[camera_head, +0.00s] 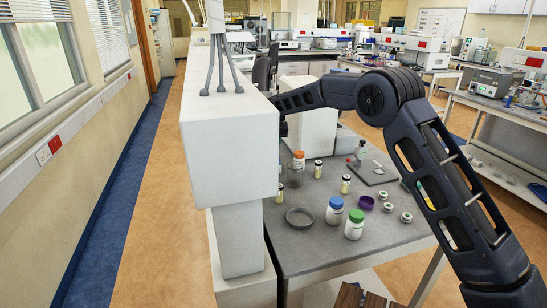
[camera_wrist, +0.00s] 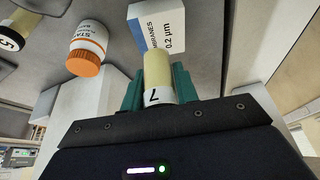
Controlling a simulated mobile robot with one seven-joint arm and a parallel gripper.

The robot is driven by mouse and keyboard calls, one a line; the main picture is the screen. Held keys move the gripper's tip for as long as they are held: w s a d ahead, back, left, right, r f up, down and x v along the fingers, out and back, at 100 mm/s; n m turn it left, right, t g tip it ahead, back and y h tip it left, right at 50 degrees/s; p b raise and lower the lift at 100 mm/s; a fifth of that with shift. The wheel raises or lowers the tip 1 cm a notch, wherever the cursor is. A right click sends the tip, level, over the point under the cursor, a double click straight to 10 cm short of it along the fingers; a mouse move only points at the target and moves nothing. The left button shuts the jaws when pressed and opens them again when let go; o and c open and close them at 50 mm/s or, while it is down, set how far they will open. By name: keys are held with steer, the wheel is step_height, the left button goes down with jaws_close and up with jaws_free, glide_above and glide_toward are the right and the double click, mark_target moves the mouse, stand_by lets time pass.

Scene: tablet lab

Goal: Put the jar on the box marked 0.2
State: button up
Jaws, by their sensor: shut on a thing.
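My gripper (camera_wrist: 158,88) has teal fingers shut around a small jar with a pale yellow body (camera_wrist: 157,68) and a white label reading 7. In the wrist view a white and blue box marked "MEMBRANES 0.2 µm" (camera_wrist: 171,37) is just beyond the jar. The jar's far end overlaps the box's near edge in the picture; I cannot tell whether they touch. Things appear upside down in this view. In the head view my gripper, the held jar and the box are hidden.
An orange-capped bottle (camera_wrist: 86,47) is left of the box, and another labelled jar (camera_wrist: 10,42) is farther left.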

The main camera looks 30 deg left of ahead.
steer(key=shift+f, duration=3.35)
steer(key=shift+f, duration=0.1)
steer(key=o, duration=1.1)
steer(key=v, duration=1.2)
